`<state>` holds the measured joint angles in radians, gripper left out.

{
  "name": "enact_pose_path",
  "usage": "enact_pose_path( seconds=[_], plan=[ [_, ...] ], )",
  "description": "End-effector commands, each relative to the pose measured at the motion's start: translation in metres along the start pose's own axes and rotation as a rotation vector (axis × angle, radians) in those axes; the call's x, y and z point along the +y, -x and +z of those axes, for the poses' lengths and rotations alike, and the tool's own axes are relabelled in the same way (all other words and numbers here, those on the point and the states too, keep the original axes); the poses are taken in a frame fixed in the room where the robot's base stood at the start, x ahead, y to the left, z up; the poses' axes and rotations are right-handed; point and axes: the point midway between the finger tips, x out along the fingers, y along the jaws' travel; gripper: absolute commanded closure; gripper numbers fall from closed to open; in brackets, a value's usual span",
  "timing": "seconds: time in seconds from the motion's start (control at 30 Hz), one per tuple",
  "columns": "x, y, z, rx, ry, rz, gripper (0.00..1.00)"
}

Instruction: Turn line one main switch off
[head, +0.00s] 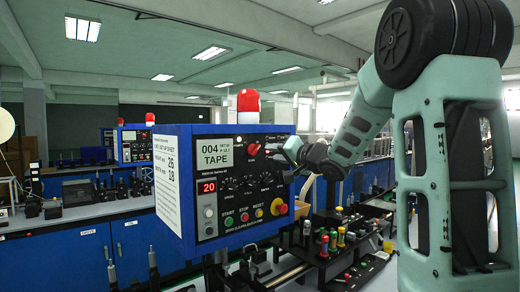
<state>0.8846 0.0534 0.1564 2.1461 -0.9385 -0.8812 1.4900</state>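A blue control box (165,150) with a black front panel stands in the middle of the head view, marked "004 TAPE". A red rotary switch handle (254,149) sits near the top of the panel, right of the label; it looks like the main switch. Its exact setting is too small to read. My gripper (284,156) is at the panel's right side, to the right of the red handle, with a small gap seeming to lie between them. The fingers are small and dark against the panel, so their opening is unclear.
Below are a lit red "20" display (208,187), dials, coloured buttons and a red emergency stop (279,207) on yellow. A red beacon (248,100) tops the box. A bench (345,270) with several coloured parts lies lower right. A similar blue box (133,146) stands behind left.

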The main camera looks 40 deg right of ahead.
Motion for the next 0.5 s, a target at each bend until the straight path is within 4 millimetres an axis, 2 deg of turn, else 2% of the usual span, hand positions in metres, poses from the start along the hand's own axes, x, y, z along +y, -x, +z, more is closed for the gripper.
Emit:
enact_pose_path(
  seconds=[0.03,0.2,0.33,0.5],
  plan=[
    [-0.001,-0.012,-0.001,-0.002,-0.004,0.0,0.68],
    [-0.001,-0.045,-0.001,-0.002,-0.003,-0.001,0.68],
    [-0.001,-0.064,-0.001,-0.001,-0.003,0.0,0.68],
    [-0.001,-0.077,-0.001,0.0,-0.001,0.0,0.68]
  ],
)
